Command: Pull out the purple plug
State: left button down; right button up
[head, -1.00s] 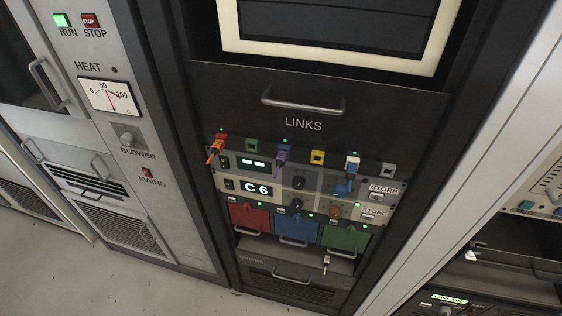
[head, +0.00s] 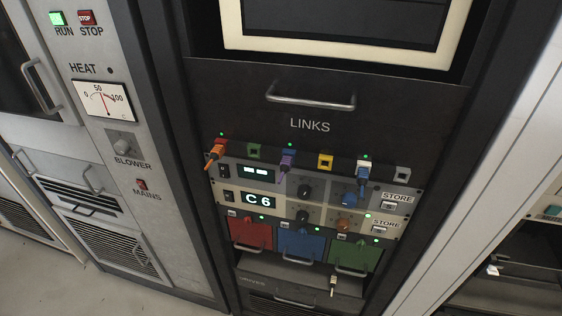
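The purple plug (head: 287,162) sits in a socket in the row below the LINKS label, with a green light above it. It hangs down in front of the upper grey panel. A green socket (head: 254,150), a yellow socket (head: 325,161) and a grey socket (head: 402,173) hold no plug. Neither of my grippers shows in the head view.
A drawer handle (head: 311,97) juts out above the LINKS label. Below the plugs are panels with knobs, a C 6 display (head: 258,199), and red (head: 250,232), blue (head: 301,242) and green (head: 354,252) modules with handles. A grey cabinet (head: 110,200) stands at left.

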aim_at(286, 164)
jog(key=i+j, duration=0.1)
jog(key=j, duration=0.4)
jog(key=i+j, duration=0.1)
jog(key=j, duration=0.4)
jog(key=i+j, duration=0.1)
jog(key=j, duration=0.4)
jog(key=i+j, duration=0.1)
jog(key=j, duration=0.4)
jog(key=z, duration=1.15)
